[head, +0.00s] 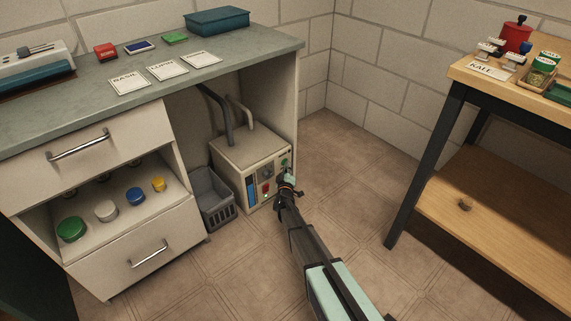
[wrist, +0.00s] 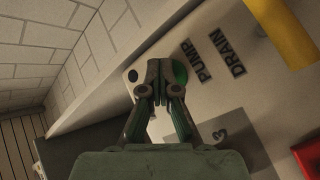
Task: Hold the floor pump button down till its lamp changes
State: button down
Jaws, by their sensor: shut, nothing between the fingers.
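The floor pump (head: 246,152) is a cream box on the floor under the bench, with its control face towards my arm. In the wrist view a green round button (wrist: 181,73) sits beside the PUMP label (wrist: 197,62). My gripper (wrist: 160,66) is shut and empty, its fingertips over the left part of this button. I cannot tell whether they touch it. A small dark round spot (wrist: 133,75) lies left of the fingertips; I cannot tell whether it is the lamp. In the head view my gripper (head: 286,178) is at the panel's right side.
A DRAIN label (wrist: 230,57), a yellow part (wrist: 285,35) and a red part (wrist: 309,157) lie to the right on the panel. A grey basket (head: 214,199) stands left of the pump. The wooden table (head: 470,199) is at the right. Open floor (head: 345,170) lies between.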

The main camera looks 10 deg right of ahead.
jog(key=shift+s, duration=0.15)
jog(key=shift+s+d, duration=0.45)
jog(key=shift+s, duration=0.15)
jog(key=shift+s+d, duration=0.1)
dwell(0.3)
jog(key=s+d, duration=0.1)
jog(key=s+b, duration=0.1)
jog(key=s+d, duration=0.1)
jog(key=s, duration=0.1)
jog(key=shift+d, duration=0.3)
dwell(0.7)
